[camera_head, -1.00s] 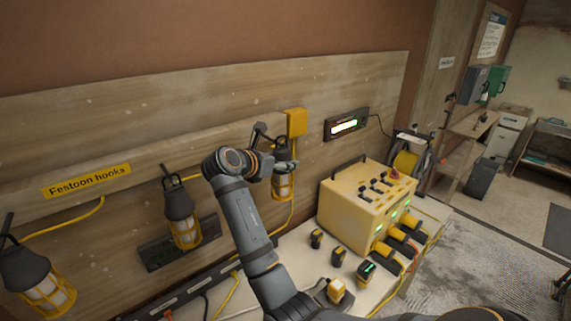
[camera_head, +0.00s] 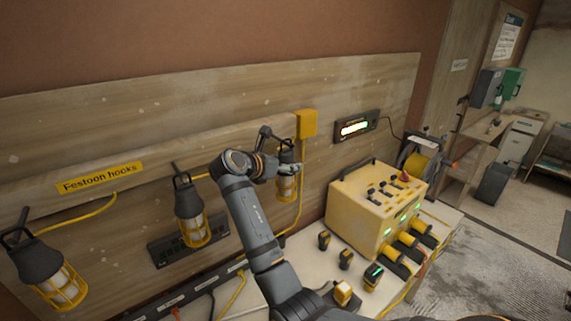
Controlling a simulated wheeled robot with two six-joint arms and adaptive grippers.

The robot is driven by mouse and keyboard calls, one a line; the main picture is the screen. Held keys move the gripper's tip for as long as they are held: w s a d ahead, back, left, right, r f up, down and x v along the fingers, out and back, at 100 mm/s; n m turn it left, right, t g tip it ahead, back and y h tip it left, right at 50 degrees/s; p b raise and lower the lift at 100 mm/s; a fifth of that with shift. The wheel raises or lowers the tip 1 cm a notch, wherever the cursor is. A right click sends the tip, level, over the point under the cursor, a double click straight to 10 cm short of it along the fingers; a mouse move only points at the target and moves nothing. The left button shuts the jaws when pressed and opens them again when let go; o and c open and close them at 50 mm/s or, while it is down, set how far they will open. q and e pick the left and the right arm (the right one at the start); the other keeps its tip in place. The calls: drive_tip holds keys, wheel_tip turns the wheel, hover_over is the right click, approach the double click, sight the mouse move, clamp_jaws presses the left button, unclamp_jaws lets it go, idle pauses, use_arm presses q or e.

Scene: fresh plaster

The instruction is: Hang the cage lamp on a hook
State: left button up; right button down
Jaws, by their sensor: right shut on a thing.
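Three cage lamps with dark caps and yellow cages are along the wooden wall board (camera_head: 225,100). One lamp (camera_head: 45,275) hangs at the far left and another lamp (camera_head: 191,215) hangs in the middle. The third lamp (camera_head: 287,187) is upright at the right, at my right gripper (camera_head: 290,168). The gripper is shut on this lamp near its dark cap. A dark hook (camera_head: 265,133) shows just above the gripper. My wrist partly hides the area, so I cannot tell whether the lamp's loop is on the hook. My left gripper is out of view.
A yellow sign (camera_head: 101,178) reads "Festoon hooks". A yellow cable runs between the lamps to a yellow box (camera_head: 307,123). Below stands a bench (camera_head: 300,262) with a yellow power unit (camera_head: 358,212) and several small battery-like items. A dark power strip (camera_head: 172,248) is behind the middle lamp.

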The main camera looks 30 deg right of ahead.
drive_tip(key=shift+c, duration=1.5)
unclamp_jaws()
drive_tip(key=shift+o, duration=0.3)
